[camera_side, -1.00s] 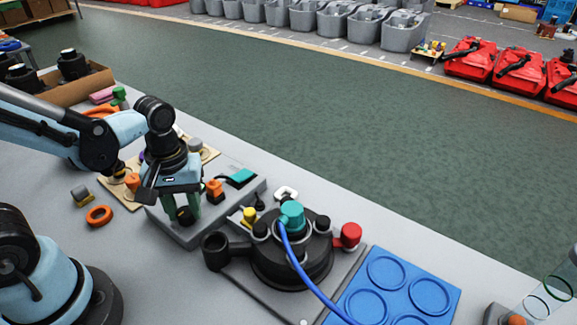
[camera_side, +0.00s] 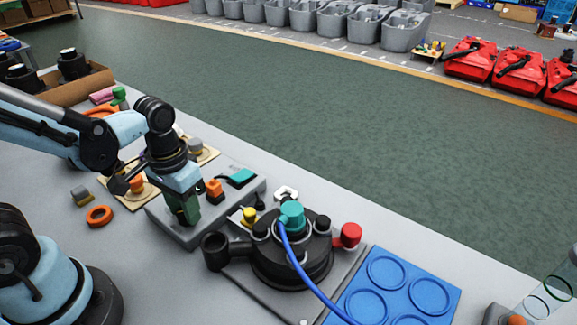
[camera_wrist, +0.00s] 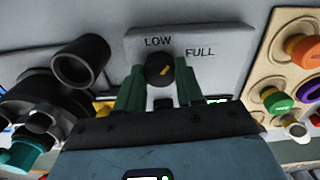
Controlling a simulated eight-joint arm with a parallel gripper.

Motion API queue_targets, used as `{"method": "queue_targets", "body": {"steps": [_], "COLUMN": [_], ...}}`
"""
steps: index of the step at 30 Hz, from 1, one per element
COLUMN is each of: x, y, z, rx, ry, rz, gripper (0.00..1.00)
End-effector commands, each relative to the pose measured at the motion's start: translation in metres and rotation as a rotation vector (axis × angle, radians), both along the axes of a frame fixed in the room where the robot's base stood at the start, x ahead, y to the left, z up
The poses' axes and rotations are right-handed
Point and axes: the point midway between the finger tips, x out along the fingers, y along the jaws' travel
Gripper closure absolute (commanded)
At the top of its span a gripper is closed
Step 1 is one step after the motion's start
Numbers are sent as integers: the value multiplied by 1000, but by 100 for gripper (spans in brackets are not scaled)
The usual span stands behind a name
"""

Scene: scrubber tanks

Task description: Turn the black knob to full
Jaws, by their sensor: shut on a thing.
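The black knob (camera_wrist: 160,70) with a yellow pointer mark sits on a light grey panel (camera_wrist: 222,80) in the wrist view. LOW is printed above it and FULL to its upper right. The pointer slants to the upper right, between the two words. My gripper (camera_wrist: 160,76) is shut on the knob, one green finger on each side. In the side view my gripper (camera_side: 184,209) points down at the near end of the grey control box (camera_side: 216,220). The turned fingers hide the knob there.
An orange switch (camera_side: 214,189) and a teal rocker (camera_side: 241,177) are on the same box. A black round assembly with a teal cap (camera_side: 292,214) and blue hose stands to the right. An orange ring (camera_side: 99,215) lies left; bare table lies in front.

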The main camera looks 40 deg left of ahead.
Motion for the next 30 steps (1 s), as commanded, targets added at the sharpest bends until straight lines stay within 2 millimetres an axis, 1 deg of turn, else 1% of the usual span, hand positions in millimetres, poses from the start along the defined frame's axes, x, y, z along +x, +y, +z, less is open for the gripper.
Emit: {"method": "queue_targets", "body": {"steps": [6,15,22,30], "x": [0,0,0,0], "y": [0,0,0,0], "z": [0,0,0,0], "rx": [0,0,0,0], "ry": [1,2,2,2], "rz": [-173,-329,-377,-387], "gripper": [94,94,94,94]}}
